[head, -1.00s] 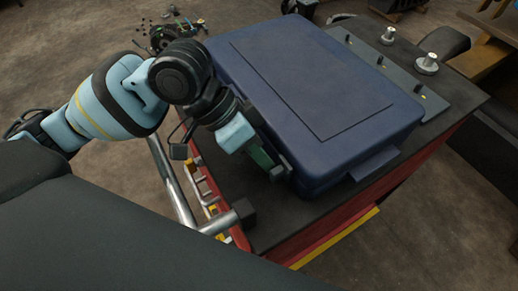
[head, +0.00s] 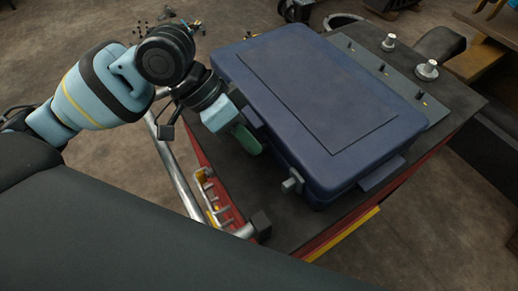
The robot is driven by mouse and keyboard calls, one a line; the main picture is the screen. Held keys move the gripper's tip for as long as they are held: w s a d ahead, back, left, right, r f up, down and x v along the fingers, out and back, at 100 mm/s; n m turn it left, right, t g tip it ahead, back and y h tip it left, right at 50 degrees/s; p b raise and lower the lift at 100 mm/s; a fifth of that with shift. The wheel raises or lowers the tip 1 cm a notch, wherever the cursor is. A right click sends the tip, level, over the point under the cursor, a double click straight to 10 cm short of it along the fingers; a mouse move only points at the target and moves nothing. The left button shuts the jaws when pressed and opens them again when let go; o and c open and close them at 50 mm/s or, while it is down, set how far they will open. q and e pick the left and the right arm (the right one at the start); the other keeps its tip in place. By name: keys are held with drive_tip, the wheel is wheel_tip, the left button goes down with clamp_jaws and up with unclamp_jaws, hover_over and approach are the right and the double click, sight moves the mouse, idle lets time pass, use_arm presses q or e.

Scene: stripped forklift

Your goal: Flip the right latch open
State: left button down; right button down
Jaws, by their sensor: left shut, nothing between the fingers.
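A closed dark blue case (head: 320,95) lies on the dark top of the forklift. Its grey right latch (head: 291,183) is at the near end of the case's left-facing side and sticks out from that side. Another latch-like dark block (head: 252,117) shows farther up the same side, partly behind my gripper. My left gripper (head: 252,148) is shut and empty, its green fingers pointing down beside the case between these two parts. It is apart from the right latch. My right gripper is out of view.
The dark forklift top (head: 285,222) has bare room left of and below the case. A metal rail (head: 178,178) runs along its left edge. Metal knobs (head: 427,70) stand behind the case on the right. A grey tab (head: 382,175) juts from its near side.

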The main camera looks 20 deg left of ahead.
use_arm(q)
drive_tip(key=shift+v, duration=2.85)
drive_tip(key=shift+s+d, duration=0.1)
